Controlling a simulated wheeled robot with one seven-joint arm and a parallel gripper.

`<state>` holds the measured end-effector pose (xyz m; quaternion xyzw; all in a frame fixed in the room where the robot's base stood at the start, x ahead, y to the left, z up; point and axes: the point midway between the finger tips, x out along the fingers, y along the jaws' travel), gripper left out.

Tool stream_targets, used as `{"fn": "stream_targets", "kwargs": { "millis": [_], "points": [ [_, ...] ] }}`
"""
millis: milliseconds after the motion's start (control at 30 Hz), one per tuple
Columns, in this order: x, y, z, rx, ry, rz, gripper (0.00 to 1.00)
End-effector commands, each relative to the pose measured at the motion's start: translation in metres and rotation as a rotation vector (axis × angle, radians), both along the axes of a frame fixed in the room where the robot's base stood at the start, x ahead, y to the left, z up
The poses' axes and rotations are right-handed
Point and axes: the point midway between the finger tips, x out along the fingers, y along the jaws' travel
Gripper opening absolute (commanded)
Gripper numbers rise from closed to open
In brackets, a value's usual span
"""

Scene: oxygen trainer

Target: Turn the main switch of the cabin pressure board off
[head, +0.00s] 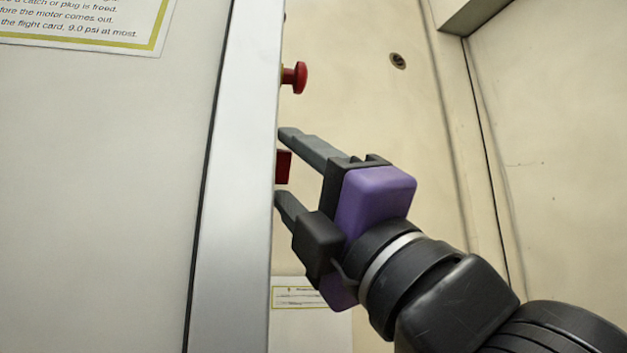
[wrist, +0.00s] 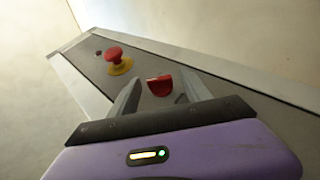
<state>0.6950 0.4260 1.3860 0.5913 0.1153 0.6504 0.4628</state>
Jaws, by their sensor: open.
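The cabin pressure board shows edge-on in the head view as a tall pale panel edge (head: 236,190). In the wrist view its grey face (wrist: 215,88) is visible. A red switch handle (wrist: 159,86) stands out from that face; it also shows as a dark red block in the head view (head: 283,167). My gripper (head: 281,164) is open, with one finger above and one below the red handle. In the wrist view the two fingers (wrist: 161,95) stand on either side of the handle. I cannot tell whether they touch it. The switch's markings are not readable.
A red mushroom button (head: 297,77) on a yellow base sits above the handle; it also shows in the wrist view (wrist: 115,54). A printed notice (head: 85,22) is at the upper left and a small label (head: 298,298) is low down. The cream wall (head: 365,110) lies behind.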

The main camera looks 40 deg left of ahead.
Motion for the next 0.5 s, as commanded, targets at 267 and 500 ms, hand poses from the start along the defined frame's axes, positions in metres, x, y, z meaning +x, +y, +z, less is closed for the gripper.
{"fn": "stream_targets", "kwargs": {
  "millis": [267,500],
  "points": [
    [-0.001,-0.016,-0.014,0.000,0.001,-0.002,0.56],
    [-0.006,-0.045,-0.040,0.001,0.000,-0.002,0.56]
  ]
}}
